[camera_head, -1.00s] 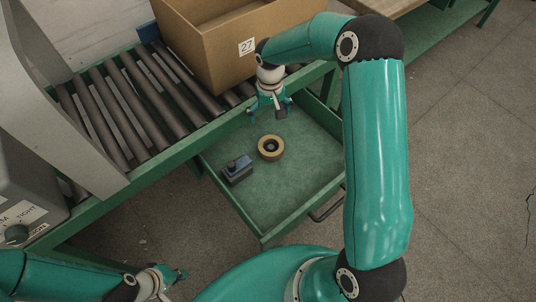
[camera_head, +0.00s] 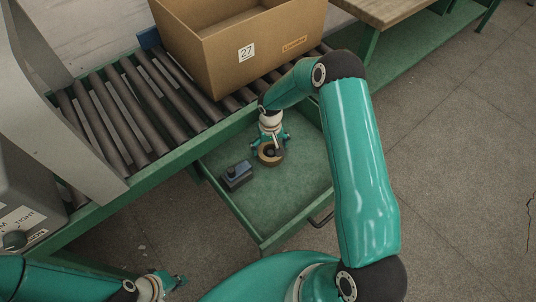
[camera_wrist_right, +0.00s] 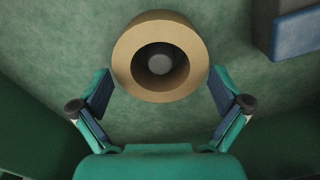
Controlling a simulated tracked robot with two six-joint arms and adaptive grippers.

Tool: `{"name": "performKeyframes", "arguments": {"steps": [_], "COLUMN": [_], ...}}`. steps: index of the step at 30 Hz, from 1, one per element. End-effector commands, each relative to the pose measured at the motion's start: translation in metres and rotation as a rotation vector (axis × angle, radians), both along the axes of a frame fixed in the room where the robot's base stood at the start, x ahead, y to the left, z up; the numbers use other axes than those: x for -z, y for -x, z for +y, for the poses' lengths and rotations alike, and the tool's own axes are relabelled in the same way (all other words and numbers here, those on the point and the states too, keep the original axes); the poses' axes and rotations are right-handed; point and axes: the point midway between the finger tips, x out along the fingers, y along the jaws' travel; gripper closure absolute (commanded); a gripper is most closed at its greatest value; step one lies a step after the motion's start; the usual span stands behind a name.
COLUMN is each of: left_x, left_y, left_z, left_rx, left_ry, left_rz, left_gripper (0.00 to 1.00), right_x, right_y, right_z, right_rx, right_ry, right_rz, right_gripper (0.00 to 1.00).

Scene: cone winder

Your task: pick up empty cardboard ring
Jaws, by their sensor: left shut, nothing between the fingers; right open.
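The cardboard ring (camera_head: 268,158) lies in the open green drawer, partly hidden by my right gripper in the head view. In the right wrist view the ring (camera_wrist_right: 126,58) is tan and thick-walled, and a grey round thing (camera_wrist_right: 159,63) shows inside its hole. My right gripper (camera_head: 271,148) is open over the drawer. In the wrist view its two fingers (camera_wrist_right: 162,93) stand on either side of the ring's near edge, with a gap on both sides. My left gripper (camera_head: 180,281) is shut and empty at the bottom left, away from the drawer.
A dark blue block (camera_head: 236,177) lies in the drawer (camera_head: 290,205), left of the ring. A cardboard box marked 27 (camera_head: 225,62) stands on the roller conveyor (camera_head: 130,105) above the drawer. The drawer's front part is clear.

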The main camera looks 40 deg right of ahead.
Motion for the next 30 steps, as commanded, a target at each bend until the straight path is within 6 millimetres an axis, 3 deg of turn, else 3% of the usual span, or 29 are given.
{"name": "performKeyframes", "arguments": {"steps": [4,11,12,21,30], "left_x": [0.0,0.0,0.0,0.0,0.0], "left_y": [0.0,0.0,0.0,0.0,0.0], "left_z": [0.0,0.0,0.0,0.0,0.0], "left_rx": [0.0,0.0,0.0,0.0,0.0], "left_ry": [0.0,0.0,0.0,0.0,0.0], "left_rz": [0.0,0.0,0.0,0.0,0.0], "left_gripper": [1.0,1.0,1.0,1.0,1.0], "right_x": [0.015,0.017,0.017,0.017,0.015], "right_y": [0.0,-0.001,-0.001,-0.001,-0.001], "right_z": [0.0,0.0,0.0,0.001,0.001], "right_rx": [0.0,-0.001,-0.001,-0.002,-0.002], "right_ry": [0.0,0.001,0.001,0.001,0.001], "right_rz": [0.0,-0.002,-0.002,-0.002,-0.002], "right_gripper": [0.0,0.0,0.02,0.48,0.48]}}
